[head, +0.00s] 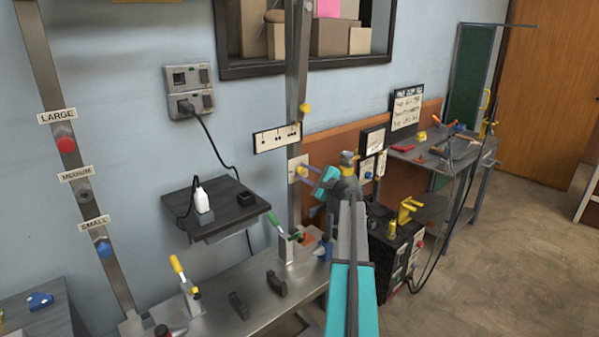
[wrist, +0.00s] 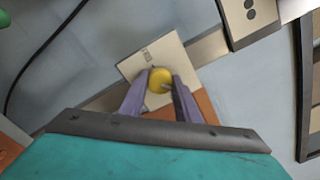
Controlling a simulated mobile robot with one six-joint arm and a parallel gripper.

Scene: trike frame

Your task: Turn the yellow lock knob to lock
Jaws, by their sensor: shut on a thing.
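The yellow lock knob (wrist: 160,80) is round and sits on a pale square plate (wrist: 132,67), which looks tilted in the wrist view. Small dark marks show on the plate beside the knob, too small to read. My gripper (wrist: 161,88) has one finger on each side of the knob and is shut on it. In the head view my gripper (head: 309,172) reaches left to the plate (head: 296,165) on the upright metal post. The knob is mostly hidden there by the fingers.
A sign with dark hole shapes (head: 277,138) is fixed just above the plate. A small dark shelf (head: 222,213) with a white bottle is at left. Below is a metal bench (head: 250,290) with toggle clamps. A dark machine (head: 393,250) stands at right.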

